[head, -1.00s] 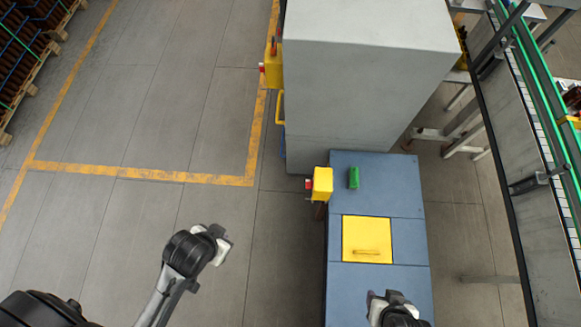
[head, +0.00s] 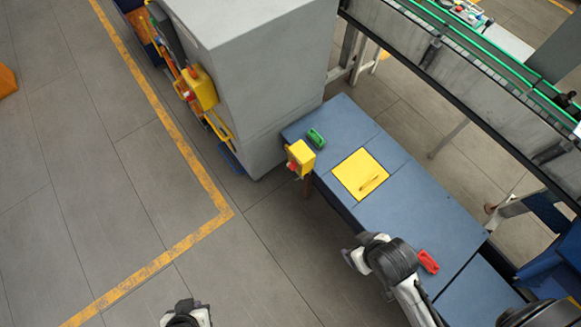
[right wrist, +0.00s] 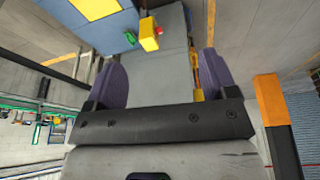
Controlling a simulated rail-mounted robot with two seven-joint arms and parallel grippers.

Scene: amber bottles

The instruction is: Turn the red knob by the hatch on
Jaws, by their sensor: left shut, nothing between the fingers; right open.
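The yellow hatch (head: 360,175) with a handle is set in the top of a blue bench. Beside it, at the bench's left edge, stands a yellow box (head: 302,154) with the red knob (head: 292,166) on its left side. Its setting cannot be told. The box also shows in the right wrist view (right wrist: 148,35), with red (right wrist: 159,29) at its edge. My right gripper (head: 352,258) is open and empty, below the box in the head view and apart from it. Its purple fingers (right wrist: 160,60) frame the right wrist view. My left gripper (head: 186,305) is shut and empty over the floor, far from the knob.
A green handle (head: 316,138) and a red handle (head: 429,262) lie on the blue bench (head: 405,205). A grey cabinet (head: 245,70) stands behind, with another yellow box (head: 199,88) on its side. A conveyor (head: 470,95) runs at right.

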